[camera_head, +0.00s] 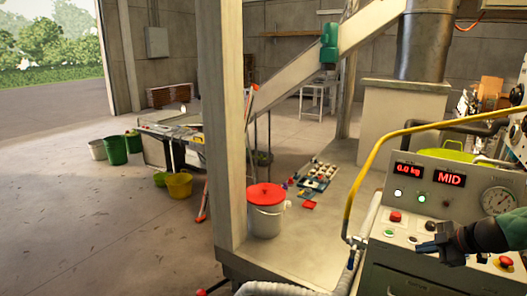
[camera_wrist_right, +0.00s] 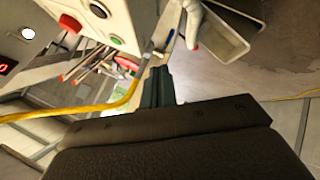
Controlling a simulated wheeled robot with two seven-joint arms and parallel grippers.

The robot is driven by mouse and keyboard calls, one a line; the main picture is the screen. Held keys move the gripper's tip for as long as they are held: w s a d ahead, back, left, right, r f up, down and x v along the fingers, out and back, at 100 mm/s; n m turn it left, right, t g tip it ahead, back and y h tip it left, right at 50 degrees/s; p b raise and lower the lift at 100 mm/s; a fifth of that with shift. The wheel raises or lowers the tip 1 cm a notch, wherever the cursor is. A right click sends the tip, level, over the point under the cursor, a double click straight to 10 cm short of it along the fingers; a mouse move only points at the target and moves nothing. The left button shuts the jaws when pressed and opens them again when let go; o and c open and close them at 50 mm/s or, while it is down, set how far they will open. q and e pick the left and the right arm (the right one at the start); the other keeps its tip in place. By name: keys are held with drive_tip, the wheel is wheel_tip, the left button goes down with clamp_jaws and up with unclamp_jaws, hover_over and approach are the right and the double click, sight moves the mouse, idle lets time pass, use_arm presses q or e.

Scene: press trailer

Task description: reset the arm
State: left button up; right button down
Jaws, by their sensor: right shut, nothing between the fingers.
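My right gripper (camera_head: 428,246) comes in from the right edge of the head view, low in front of the grey control panel (camera_head: 380,268). Its dark fingers (camera_wrist_right: 158,84) are shut and empty in the right wrist view. The fingers appear close to the panel's front edge; whether they touch it I cannot tell. My left gripper is not in view.
A white bucket (camera_head: 264,220) with red lid stands left, beyond open floor.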

drive_tip(key=s+f+m+t+h, duration=0.2)
drive_tip(key=s+f+m+h, duration=0.45)
drive_tip(key=s+f, duration=1.4)
drive_tip(key=s+a+f+m+g, duration=0.2)
drive_tip(key=s+a+f+m, duration=0.3)
drive_tip(key=s+a+f, duration=0.3)
drive_tip(key=s+a+r+m+g, duration=0.1)
drive_tip(key=s+a, duration=0.2)
drive_tip(key=a, duration=0.3)
drive_tip(key=s+a+m+g+y, duration=0.1)
drive_tip(key=s+a+g, duration=0.1)
drive_tip(key=a, duration=0.3)
drive_tip(key=s+a+r+m+g, duration=0.1)
drive_tip(key=s+a, duration=0.2)
drive_tip(key=a, duration=0.3)
wheel_tip(320, 180, down, 28)
drive_tip(key=w+a+g+b, duration=0.1)
drive_tip(key=w+a+b, duration=0.1)
drive_tip(key=s+f, duration=0.4)
drive_tip(key=f, duration=0.7)
drive_tip(key=s+f, duration=0.4)
drive_tip(key=f, duration=0.8)
drive_tip(key=shift+g+b, duration=0.4)
